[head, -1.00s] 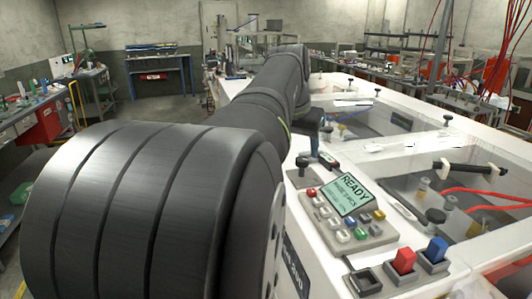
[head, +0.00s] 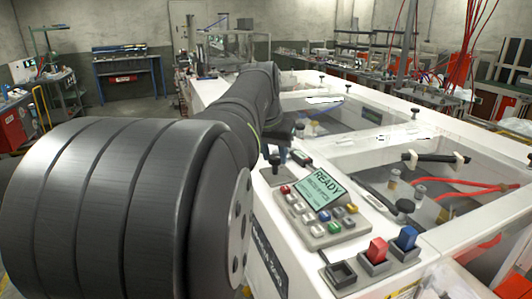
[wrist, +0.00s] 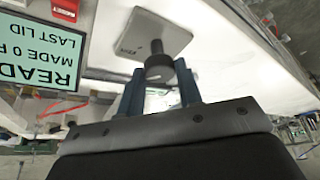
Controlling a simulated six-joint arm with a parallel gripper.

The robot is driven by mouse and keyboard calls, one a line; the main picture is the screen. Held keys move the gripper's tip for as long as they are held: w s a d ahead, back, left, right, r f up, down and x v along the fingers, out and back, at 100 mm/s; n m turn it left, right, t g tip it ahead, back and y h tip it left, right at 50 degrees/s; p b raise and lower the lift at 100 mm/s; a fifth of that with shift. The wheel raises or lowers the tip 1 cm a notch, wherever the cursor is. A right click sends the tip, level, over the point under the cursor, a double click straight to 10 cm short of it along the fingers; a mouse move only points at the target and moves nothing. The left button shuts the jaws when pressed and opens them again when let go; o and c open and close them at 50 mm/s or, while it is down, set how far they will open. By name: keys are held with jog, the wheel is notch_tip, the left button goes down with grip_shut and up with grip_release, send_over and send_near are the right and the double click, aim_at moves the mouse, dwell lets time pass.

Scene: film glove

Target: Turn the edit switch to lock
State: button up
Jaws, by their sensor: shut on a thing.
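The edit switch is a dark knob (wrist: 158,66) on a short shaft, standing on a light grey plate (wrist: 153,34) in the wrist view. My gripper (wrist: 161,76) has its two blue-grey fingers on either side of the knob, shut on it. The plate carries a small mark that I cannot read, so the switch position is unclear.
A keypad panel with a READY screen (head: 321,188) is close to the switch; the screen also shows in the wrist view (wrist: 40,45). Red (head: 377,250) and blue (head: 407,238) rocker switches stand nearer. A black handle (head: 435,158) crosses the recessed window.

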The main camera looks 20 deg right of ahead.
jog(key=n, duration=0.2)
jog(key=n+t+y, duration=0.1)
jog(key=n, duration=0.1)
jog(key=shift+s+d+n, duration=0.1)
jog(key=shift+d+n, duration=0.1)
jog(key=shift+n, duration=0.1)
jog(key=n+y, duration=0.2)
jog(key=n, duration=0.2)
jog(key=shift+d+n, duration=0.15)
jog(key=shift+n, duration=0.15)
jog(key=n+y, duration=0.2)
jog(key=n, duration=0.2)
jog(key=shift+d, duration=0.15)
jog(key=shift+d+n+g+y, duration=0.1)
jog(key=shift+n+g+y, duration=0.2)
jog(key=shift+n, duration=0.9)
jog(key=shift+n+g+y, duration=0.2)
jog(key=shift+n+y, duration=0.2)
jog(key=shift+n, duration=0.8)
jog(key=o, duration=1)
